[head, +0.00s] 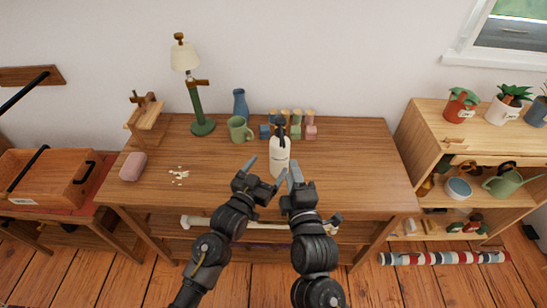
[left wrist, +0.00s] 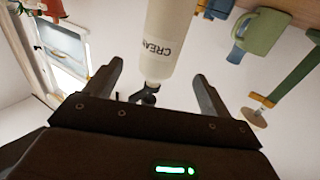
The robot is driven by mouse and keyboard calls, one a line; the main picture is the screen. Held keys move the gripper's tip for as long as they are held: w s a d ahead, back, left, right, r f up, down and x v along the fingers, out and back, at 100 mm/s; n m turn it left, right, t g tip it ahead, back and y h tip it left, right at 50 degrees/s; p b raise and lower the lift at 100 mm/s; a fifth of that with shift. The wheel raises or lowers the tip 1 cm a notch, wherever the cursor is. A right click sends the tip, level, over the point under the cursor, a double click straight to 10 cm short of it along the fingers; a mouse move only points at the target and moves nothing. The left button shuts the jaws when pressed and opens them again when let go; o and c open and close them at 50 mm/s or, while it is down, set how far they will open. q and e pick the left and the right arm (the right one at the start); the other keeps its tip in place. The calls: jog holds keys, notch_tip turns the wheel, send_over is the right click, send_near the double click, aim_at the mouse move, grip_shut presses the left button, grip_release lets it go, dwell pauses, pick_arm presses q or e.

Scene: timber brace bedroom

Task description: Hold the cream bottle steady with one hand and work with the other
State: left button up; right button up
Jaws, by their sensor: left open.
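The cream bottle (head: 280,158) stands upright on the wooden desk, white with a black pump on top. In the left wrist view the bottle (left wrist: 172,40) appears upside down with the label "CREAM", its body beyond the space between the fingers. My left gripper (head: 264,170) is open and empty, just in front of the bottle and a little to its left. Its two spread fingers also show in the left wrist view (left wrist: 160,88). My right gripper (head: 296,174) is just in front of the bottle's right side; its finger gap is not clear.
On the desk (head: 350,175) are a green mug (head: 239,130), a blue vase (head: 241,104), a lamp (head: 203,127), coloured blocks (head: 310,132), a pink object (head: 133,166) and small white pieces (head: 179,175). The right part of the desktop is clear. A shelf (head: 418,130) stands right.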

aim_at(280, 149)
pick_arm(q)
jog(key=x, duration=0.9)
